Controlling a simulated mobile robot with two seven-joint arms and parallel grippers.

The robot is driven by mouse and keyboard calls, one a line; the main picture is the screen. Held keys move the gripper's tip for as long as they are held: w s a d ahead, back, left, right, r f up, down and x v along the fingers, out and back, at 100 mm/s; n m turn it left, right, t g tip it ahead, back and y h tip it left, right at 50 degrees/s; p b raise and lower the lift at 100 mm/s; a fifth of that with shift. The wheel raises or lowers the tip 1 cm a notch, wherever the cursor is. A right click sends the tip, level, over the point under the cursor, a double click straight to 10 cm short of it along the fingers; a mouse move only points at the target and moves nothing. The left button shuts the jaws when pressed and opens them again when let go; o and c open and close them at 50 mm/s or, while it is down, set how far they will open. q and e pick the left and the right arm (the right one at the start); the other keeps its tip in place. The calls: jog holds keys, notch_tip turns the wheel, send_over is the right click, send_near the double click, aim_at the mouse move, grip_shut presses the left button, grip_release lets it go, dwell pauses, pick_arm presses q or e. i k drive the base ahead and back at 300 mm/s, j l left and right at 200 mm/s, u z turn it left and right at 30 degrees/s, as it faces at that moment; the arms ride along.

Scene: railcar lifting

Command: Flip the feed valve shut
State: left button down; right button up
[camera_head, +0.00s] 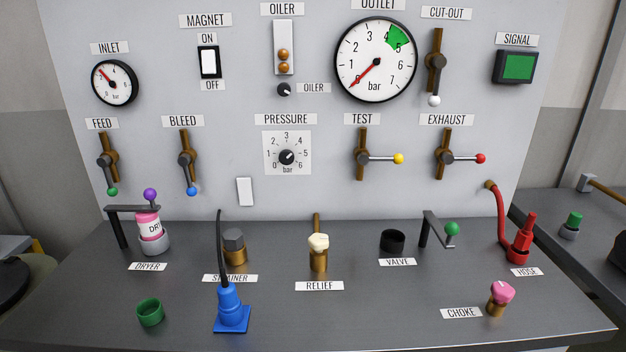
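The feed valve (107,161) is on the grey upright panel at the left, under a FEED label (102,123). It has a dark body on a vertical brown pipe. Its dark lever hangs down, roughly in line with the pipe, and ends in a green ball knob (112,192). Neither of my grippers shows in the head view, and nothing touches the lever.
The bleed valve (187,160) with a blue knob is right of the feed valve, its lever also down. The dryer (151,232) with a swing arm and purple knob stands on the bench below the feed valve. The bench's front middle (400,325) is clear.

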aim_at(103, 162)
jog(key=j+u, duration=0.1)
jog(key=u, duration=0.25)
jog(key=k+j+u, duration=0.1)
jog(key=u, duration=0.3)
jog(key=k+j+u, duration=0.1)
jog(key=u, duration=0.25)
jog(key=i+j, duration=0.1)
jog(key=j, duration=0.35)
jog(key=i+j, duration=0.1)
jog(key=j, duration=0.3)
jog(key=i+j, duration=0.1)
jog(key=j, duration=0.35)
jog(key=i+j, duration=0.15)
jog(key=j, duration=0.3)
jog(key=i+j, duration=0.1)
jog(key=j, duration=0.35)
jog(key=i+j, duration=0.1)
jog(key=j, duration=0.3)
jog(key=i+j, duration=0.1)
jog(key=j, duration=0.35)
